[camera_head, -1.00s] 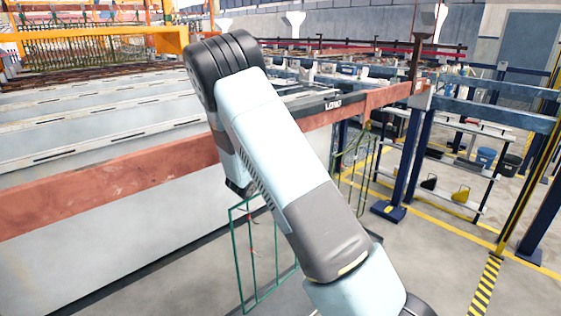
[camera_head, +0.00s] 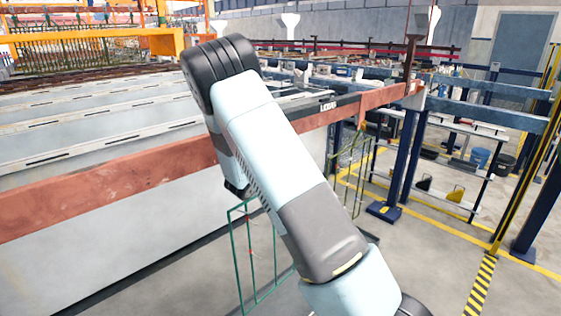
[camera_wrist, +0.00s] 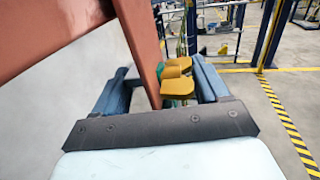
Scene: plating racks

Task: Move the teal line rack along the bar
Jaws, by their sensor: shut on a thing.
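The teal rack (camera_head: 235,260) is a thin wire frame hanging below the red-brown bar (camera_head: 110,182) in the head view, low and left of my arm. My arm hides part of it. In the wrist view, my gripper (camera_wrist: 160,66) has its two blue fingers on either side of the bar (camera_wrist: 143,50). Yellow hook pieces (camera_wrist: 180,72) and a teal part (camera_wrist: 178,87) sit between the fingers, beside the bar, and my gripper is shut on them. The exact contact is hidden.
A second green rack (camera_head: 350,165) hangs farther along the bar. Blue posts (camera_head: 408,150) stand beyond it, near a shelf with yellow and dark items. Pale tanks (camera_head: 90,130) lie behind the bar. Open floor with yellow lines (camera_head: 440,235) is at right.

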